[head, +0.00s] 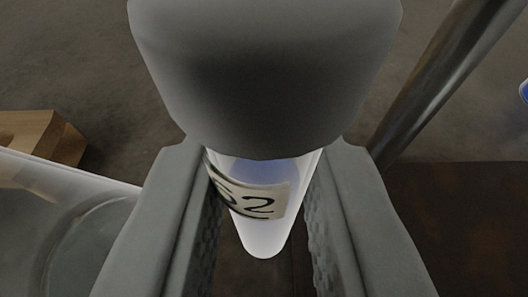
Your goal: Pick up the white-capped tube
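The white-capped tube (264,232) is in the middle of the head view, with its cap toward the camera and its rounded end pointing down and away. Its large pale cap (265,75) looks grey in shadow and hides part of the fingertips. A label ending in "2" wraps the clear body, which has a bluish tint inside. My gripper (262,190) has one finger on each side of the tube just below the cap. The fingers appear to meet the tube on both sides, so it looks shut on the tube.
A translucent container (75,235) is at the lower left, with a wooden block (38,135) behind it. A dark metal rod (440,80) slants at the upper right. A dark brown surface (460,220) lies at the right. A small blue-white thing (524,91) is cut off at the right edge.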

